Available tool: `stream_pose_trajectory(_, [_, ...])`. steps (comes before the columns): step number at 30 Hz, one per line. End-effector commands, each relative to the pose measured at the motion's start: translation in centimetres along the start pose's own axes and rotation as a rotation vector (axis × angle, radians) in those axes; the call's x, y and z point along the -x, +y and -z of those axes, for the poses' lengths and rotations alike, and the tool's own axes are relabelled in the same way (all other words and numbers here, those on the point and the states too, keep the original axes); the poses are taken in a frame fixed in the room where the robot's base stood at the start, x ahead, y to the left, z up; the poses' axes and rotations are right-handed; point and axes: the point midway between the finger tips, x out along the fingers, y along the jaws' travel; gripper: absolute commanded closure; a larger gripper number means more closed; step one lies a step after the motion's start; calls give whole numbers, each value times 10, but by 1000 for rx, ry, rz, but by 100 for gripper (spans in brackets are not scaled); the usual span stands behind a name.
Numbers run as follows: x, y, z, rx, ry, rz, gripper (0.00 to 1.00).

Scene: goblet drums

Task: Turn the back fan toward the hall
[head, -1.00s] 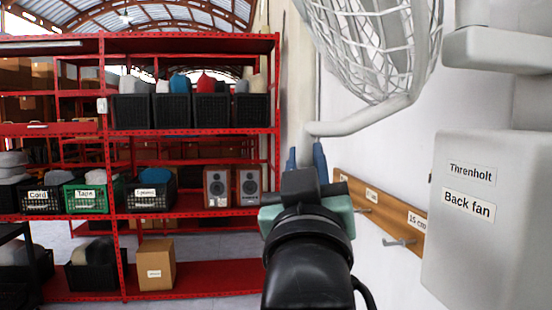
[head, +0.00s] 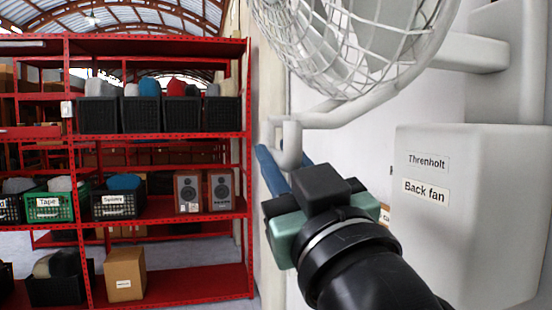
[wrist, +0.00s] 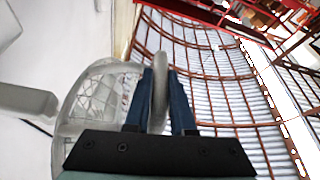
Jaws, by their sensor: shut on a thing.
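The back fan (head: 350,40) is a white caged fan on a wall arm at the upper right of the head view. Its cage (wrist: 90,100) also shows at the left of the wrist view. A white tube handle (head: 291,145) bends down below the cage. My gripper (head: 279,157) has blue fingers, one on each side of this handle. In the wrist view my gripper (wrist: 158,85) is shut on the handle (wrist: 160,100), which stands between the fingers. The fan's grey-white housing (head: 470,215), labelled "Threnholt" and "Back fan", is right of my gripper.
A red shelf rack (head: 160,215) with black crates, a green crate (head: 48,207), speakers (head: 188,193) and a cardboard box (head: 124,274) stands to the left. The white wall (head: 390,125) is close behind the fan. A grey floor shows below the rack.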

Motion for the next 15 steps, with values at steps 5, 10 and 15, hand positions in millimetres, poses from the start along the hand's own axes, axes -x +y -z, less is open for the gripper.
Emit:
stream_pose_trajectory(5, [0,0,2,-2,4,0,100])
stream_pose_trajectory(10, [0,0,2,-1,3,0,51])
stream_pose_trajectory(15, [0,0,1,-1,1,0,48])
